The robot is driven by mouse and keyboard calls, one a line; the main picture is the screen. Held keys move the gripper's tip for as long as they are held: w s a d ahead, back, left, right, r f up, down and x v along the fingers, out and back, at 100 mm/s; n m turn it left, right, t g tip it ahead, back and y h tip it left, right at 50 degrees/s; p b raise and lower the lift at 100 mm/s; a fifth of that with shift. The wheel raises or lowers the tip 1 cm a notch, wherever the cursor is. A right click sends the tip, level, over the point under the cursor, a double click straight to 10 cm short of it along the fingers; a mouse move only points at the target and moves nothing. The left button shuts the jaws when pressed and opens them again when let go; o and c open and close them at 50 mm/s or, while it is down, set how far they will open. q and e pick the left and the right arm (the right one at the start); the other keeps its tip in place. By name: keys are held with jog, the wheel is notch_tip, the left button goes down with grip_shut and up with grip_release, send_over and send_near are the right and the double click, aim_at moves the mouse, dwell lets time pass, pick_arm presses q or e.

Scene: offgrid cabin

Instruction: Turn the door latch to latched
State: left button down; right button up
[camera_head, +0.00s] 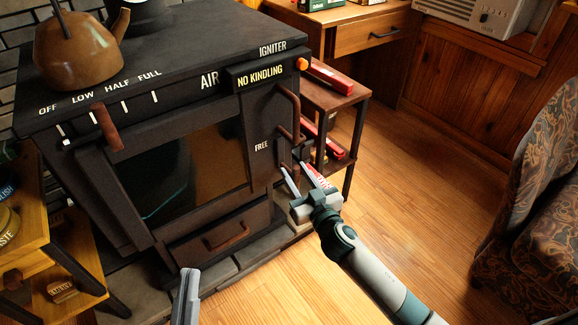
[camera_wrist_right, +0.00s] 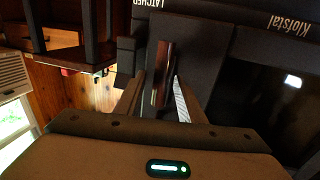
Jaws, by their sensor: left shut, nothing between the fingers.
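The latch sits near that label, partly hidden by my right gripper (camera_head: 302,177). In the right wrist view, a brown latch handle (camera_wrist_right: 164,72) stands between the two spread fingers of my right gripper (camera_wrist_right: 157,100), which look apart from it. A "LATCHED" label (camera_wrist_right: 143,4) shows upside down at the top. I cannot tell the latch's exact setting. My left gripper (camera_head: 188,283) is shut and empty, low in front of the stove.
A copper kettle (camera_head: 77,48) stands on the stove top. A small side table (camera_head: 325,97) with red items stands close behind the right gripper. A wooden shelf (camera_head: 35,235) is at the left and a patterned armchair (camera_head: 535,200) at the right. The floor (camera_head: 420,200) between is clear.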

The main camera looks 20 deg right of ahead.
grip_shut()
jog(key=shift+d+m+g+p, duration=0.2)
jog(key=shift+m+g+p, duration=0.1)
jog(key=shift+m+p, duration=1.1)
jog(key=shift+f+m, duration=0.15)
jog(key=shift+m, duration=0.15)
jog(key=shift+p, duration=0.3)
